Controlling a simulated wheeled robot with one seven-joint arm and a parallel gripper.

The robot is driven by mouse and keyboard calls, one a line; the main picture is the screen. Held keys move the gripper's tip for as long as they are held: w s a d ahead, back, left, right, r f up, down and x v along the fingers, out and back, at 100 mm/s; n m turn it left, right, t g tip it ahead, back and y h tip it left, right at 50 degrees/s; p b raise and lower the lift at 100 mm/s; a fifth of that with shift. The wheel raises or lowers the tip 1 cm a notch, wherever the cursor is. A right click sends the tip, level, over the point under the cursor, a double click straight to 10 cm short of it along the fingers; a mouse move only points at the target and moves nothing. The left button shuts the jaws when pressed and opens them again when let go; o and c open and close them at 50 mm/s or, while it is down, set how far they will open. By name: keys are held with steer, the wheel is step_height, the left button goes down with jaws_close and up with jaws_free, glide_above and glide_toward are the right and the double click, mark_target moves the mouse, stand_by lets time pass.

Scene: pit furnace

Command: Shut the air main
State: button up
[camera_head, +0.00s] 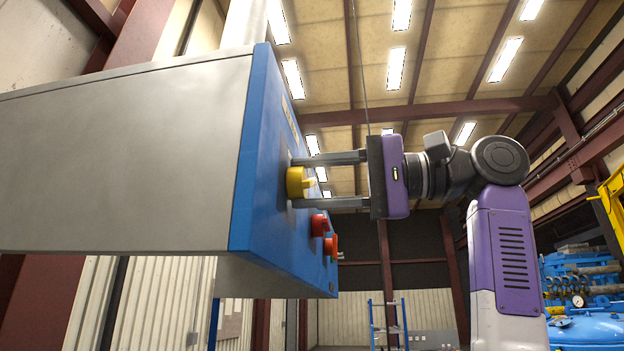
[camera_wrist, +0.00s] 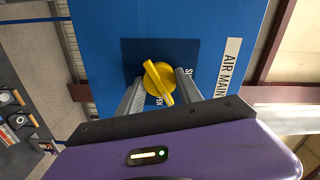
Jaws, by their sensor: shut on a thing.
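The yellow air main knob (camera_head: 297,182) sticks out of the blue front of a wall box. In the wrist view the knob (camera_wrist: 158,78) sits on a dark blue plate beside the AIR MAIN label (camera_wrist: 229,68). Its pointer aims down and slightly right, close to the partly hidden letters "EN". A letter "S" shows to the right, with the rest of that word hidden by a finger. My gripper (camera_head: 294,182) is shut on the knob, one finger above and one below it in the head view. The fingertips reach close to the panel.
A red knob (camera_head: 319,225) and an orange-red knob (camera_head: 331,246) sit lower along the same blue panel (camera_head: 262,200). The grey box side (camera_head: 120,160) fills the left. Blue equipment with gauges (camera_head: 585,310) stands at the lower right. Open space lies right of the panel.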

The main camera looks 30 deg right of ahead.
steer(key=n+p, duration=0.1)
steer(key=n, duration=1.1)
steer(key=shift+p, duration=0.35)
stand_by(0.4)
steer(key=o, duration=1.4)
steer(key=shift+c, duration=0.2)
steer(key=shift+s, duration=0.1)
steer(key=b+v, duration=0.2)
steer(key=v, duration=0.6)
